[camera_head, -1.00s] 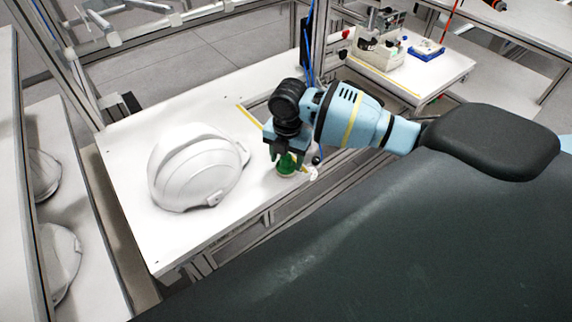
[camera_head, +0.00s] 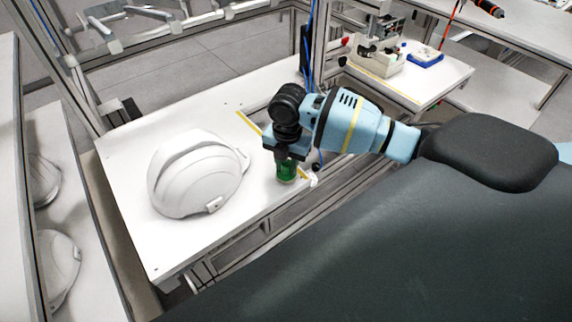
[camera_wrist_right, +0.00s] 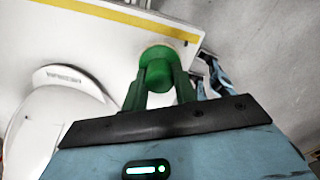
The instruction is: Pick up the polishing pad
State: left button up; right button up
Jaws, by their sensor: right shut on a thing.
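The polishing pad (camera_head: 287,173) is a small green piece with a pale rim at its bottom. It is at the front right edge of the white table, right of the white helmet shell (camera_head: 197,175). My right gripper (camera_head: 288,159) points down from above and is shut on the pad. In the right wrist view, the green pad (camera_wrist_right: 160,60) with its tan edge sits between the fingertips of the gripper (camera_wrist_right: 159,82). I cannot tell whether the pad touches the table. My left gripper is not in view.
The white table (camera_head: 130,160) has a yellow strip (camera_head: 248,121) behind the gripper. A small white object (camera_head: 313,180) lies right beside the pad. More helmet shells (camera_head: 60,268) stand on a shelf at left. Blue cables and a metal post rise behind.

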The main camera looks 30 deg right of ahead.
aim_at(286, 164)
jog(key=shift+w+r, duration=0.1)
jog(key=shift+r, duration=0.4)
jog(key=shift+s+a+r, duration=0.1)
jog(key=shift+s+r, duration=0.05)
jog(key=shift+r, duration=0.45)
jog(key=shift+s+a+r, duration=0.1)
jog(key=shift+r, duration=0.45)
jog(key=s+a+r+p, duration=0.1)
jog(key=s+a, duration=0.6)
jog(key=s, duration=0.6)
jog(key=shift+s+a+r, duration=0.15)
jog(key=shift+s+a, duration=0.05)
jog(key=shift+s, duration=0.15)
jog(key=o, duration=0.4)
jog(key=c, duration=0.3)
jog(key=shift+w, duration=0.1)
